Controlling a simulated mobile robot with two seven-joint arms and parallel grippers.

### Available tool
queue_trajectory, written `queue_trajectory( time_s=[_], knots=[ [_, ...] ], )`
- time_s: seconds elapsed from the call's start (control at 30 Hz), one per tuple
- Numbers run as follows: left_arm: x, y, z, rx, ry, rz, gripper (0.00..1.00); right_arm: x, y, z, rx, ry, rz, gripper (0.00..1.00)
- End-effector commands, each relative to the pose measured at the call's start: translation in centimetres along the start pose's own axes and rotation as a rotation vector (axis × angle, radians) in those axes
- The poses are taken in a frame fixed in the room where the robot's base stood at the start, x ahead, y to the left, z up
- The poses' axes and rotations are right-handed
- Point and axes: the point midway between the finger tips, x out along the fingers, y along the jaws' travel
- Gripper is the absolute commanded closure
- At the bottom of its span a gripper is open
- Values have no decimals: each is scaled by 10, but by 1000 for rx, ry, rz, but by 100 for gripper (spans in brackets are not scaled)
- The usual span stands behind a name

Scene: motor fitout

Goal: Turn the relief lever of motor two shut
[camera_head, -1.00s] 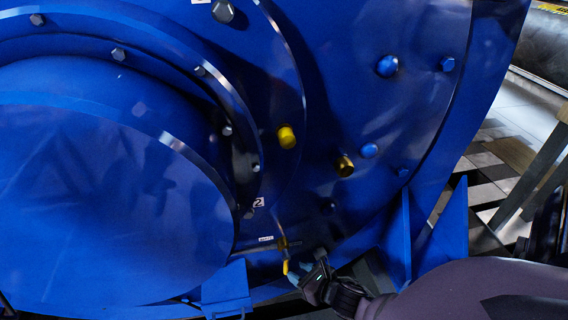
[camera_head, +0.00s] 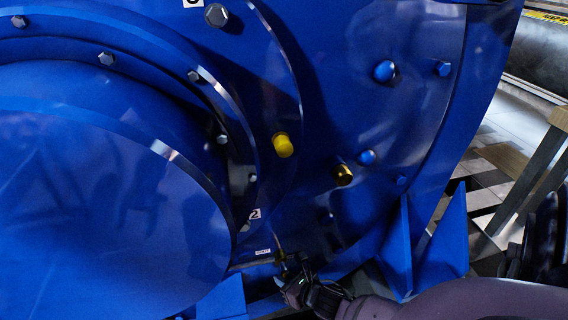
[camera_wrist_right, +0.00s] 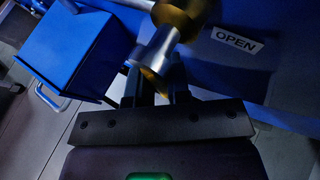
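The blue motor (camera_head: 330,120) fills the head view, with a "2" plate (camera_head: 254,214) low on its front. Below the plate is a small brass valve (camera_head: 281,257), beside a white label (camera_head: 263,252). In the right wrist view the valve (camera_wrist_right: 182,14) carries a silver stem (camera_wrist_right: 160,47) and a yellow lever end (camera_wrist_right: 154,84). A label reading "OPEN" (camera_wrist_right: 237,40) is right of it. My right gripper (camera_head: 287,277) is at the lever and hides most of it in the head view. In the wrist view its fingers (camera_wrist_right: 155,92) lie on either side of the lever end; whether they grip it is unclear.
A yellow cap (camera_head: 283,145) and a brass plug (camera_head: 344,173) stick out of the motor above the valve. A blue bracket (camera_head: 438,245) stands at the right. A blue box-shaped part (camera_wrist_right: 68,50) is left of the fingers in the wrist view.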

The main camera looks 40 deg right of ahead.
Motion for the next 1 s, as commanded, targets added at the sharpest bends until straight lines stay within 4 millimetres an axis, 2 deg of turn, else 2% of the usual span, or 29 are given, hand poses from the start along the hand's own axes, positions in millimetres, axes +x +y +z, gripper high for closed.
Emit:
queue_trajectory(
  time_s=[0.03, 0.1, 0.33, 0.5, 0.97, 1.0],
  knots=[
    [0, 0, 0, 0, -1, 0, 15, 0, 0, 0, 0, 0, 0, 91],
    [0, 0, 0, 0, -1, 0, 15, 0, 0, 0, 0, 0, 0, 100],
    [0, 0, 1, 0, -3, 0, 15, 0, 0, 0, 2, -1, 1, 100],
    [2, 1, 9, 8, -17, 2, 15, 1, 2, -3, 50, -32, 19, 100],
    [2, 1, -1, 20, 10, 2, 15, 2, 4, 1, 95, -69, 40, 100],
    [2, 1, -1, 20, 10, 2, 15, 2, 4, 1, 95, -69, 40, 78]
  ],
)
